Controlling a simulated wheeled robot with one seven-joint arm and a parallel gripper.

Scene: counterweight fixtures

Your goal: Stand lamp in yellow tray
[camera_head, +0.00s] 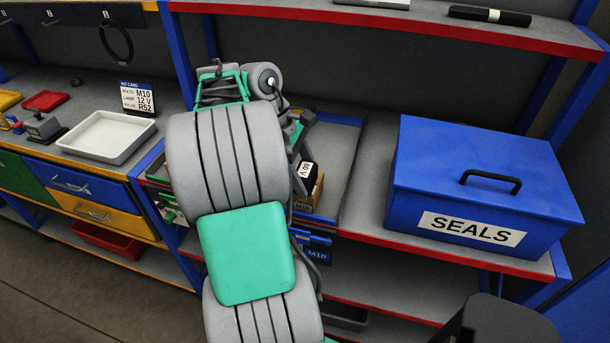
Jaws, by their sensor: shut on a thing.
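The yellow tray (8,100) is cut by the left edge on the far bench, with only its right part in view. My gripper (301,150) is mostly hidden behind my arm, at the open bay in the middle shelf. It is shut on a black item with a white label (306,171), which I take for the lamp. My arm hides part of it and the label is too small to read surely. A brown carton (311,196) is just below it; I cannot tell whether they touch.
A blue SEALS box (480,180) fills the right shelf, under a red-edged upper shelf.

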